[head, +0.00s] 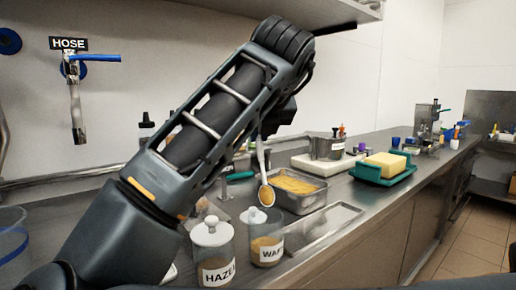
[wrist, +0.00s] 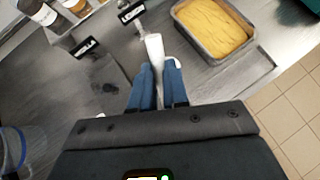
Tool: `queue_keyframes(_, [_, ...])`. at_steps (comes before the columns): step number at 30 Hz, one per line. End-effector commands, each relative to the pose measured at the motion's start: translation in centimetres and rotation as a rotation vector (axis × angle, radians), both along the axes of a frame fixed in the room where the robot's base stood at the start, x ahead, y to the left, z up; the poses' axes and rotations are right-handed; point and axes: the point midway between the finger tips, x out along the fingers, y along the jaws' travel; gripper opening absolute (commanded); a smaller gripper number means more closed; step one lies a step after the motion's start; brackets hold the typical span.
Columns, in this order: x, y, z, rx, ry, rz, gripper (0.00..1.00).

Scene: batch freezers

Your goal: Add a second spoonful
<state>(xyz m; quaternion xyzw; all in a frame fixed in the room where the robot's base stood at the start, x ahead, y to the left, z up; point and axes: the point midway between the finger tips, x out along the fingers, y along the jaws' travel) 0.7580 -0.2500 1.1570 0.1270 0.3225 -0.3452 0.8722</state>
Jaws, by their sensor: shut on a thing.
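My gripper (wrist: 158,88) has its blue fingers shut on the pale handle of a spoon (wrist: 154,48). In the head view the spoon (head: 262,165) hangs steeply with its bowl low, and the bowl shows a yellow-brown content. The bowl appears in front of the left end of a metal pan (head: 306,206) filled with a yellow mass. The pan also shows in the wrist view (wrist: 212,60), right of the spoon. Two lidded glass jars (head: 212,236) (head: 266,252), labelled "HAZE…" and "WAF…", stand nearer; their lids are on.
A shallow metal tray (head: 318,236) lies right of the jars. A yellow block on a green tray (head: 372,178) and a metal pot (head: 325,148) stand farther back. A hose tap (head: 75,95) is on the wall. Small black labels stand by containers in the wrist view (wrist: 88,47).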

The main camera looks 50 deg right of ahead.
Motion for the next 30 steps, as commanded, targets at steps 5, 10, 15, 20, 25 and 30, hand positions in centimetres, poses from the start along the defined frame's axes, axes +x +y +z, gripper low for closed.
queue_keyframes(5, [-0.8,0.7,0.1,-0.063,-0.068,-0.001,0.0])
queue_keyframes(10, [-1.5,1.4,0.4,-0.115,-0.124,0.0,0.0])
queue_keyframes(15, [-2.2,2.0,0.6,-0.166,-0.179,0.0,0.0])
queue_keyframes(20, [-2.8,2.6,0.9,-0.214,-0.23,0.0,0.0])
queue_keyframes(25, [-3.4,3.2,1.2,-0.259,-0.278,0.001,0.0])
queue_keyframes(30, [-3.8,3.6,1.5,-0.287,-0.306,0.0,0.0])
